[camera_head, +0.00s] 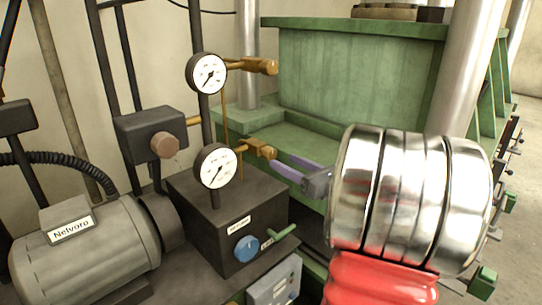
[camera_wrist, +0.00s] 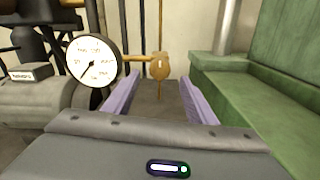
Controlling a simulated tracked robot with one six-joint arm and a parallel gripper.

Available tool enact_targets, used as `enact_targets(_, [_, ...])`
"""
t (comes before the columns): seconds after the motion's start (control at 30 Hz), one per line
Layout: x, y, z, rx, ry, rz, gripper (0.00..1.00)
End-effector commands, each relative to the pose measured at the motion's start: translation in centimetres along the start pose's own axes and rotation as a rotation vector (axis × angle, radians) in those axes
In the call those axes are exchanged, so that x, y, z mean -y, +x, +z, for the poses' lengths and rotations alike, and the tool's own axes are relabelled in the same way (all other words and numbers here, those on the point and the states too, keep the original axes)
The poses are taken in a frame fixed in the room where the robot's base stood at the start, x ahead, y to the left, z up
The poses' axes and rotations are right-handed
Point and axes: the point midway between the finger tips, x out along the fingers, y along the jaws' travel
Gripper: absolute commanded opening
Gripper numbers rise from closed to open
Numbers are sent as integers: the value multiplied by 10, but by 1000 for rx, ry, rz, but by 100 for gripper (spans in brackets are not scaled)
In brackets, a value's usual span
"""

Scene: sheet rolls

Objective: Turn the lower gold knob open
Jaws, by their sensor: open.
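The lower gold knob (camera_head: 260,148) sits on a short brass stem to the right of the lower white gauge (camera_head: 215,166). In the wrist view the knob (camera_wrist: 160,66) appears face-on, beyond and between the fingertips, slightly above them. My gripper (camera_head: 278,163) has pale purple fingers and comes in from the right, its tips close to the knob. In the wrist view the gripper (camera_wrist: 160,88) is open, with nothing between its fingers. I cannot tell whether a fingertip touches the knob.
An upper gold knob (camera_head: 262,66) and upper gauge (camera_head: 207,73) are above. A dark box (camera_head: 225,215) with a blue knob (camera_head: 246,248) and green lever (camera_head: 285,231) stands below. A green press frame (camera_wrist: 240,85) lies close on the right, and a grey motor (camera_head: 85,245) at left.

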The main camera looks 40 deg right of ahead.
Motion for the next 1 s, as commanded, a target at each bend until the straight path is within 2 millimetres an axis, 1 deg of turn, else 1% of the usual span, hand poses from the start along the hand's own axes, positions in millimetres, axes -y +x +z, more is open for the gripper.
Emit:
enact_targets(0.03, [-1,8,0,0,0,3,51])
enact_targets(0.3, [-1,48,0,0,1,3,51])
enact_targets(0.5, [-1,69,0,0,1,3,51])
enact_targets(0.63, [-1,74,0,1,1,1,51])
enact_targets(0.87, [-1,74,0,0,0,1,51])
enact_targets(1.0, [-1,74,0,0,0,1,43])
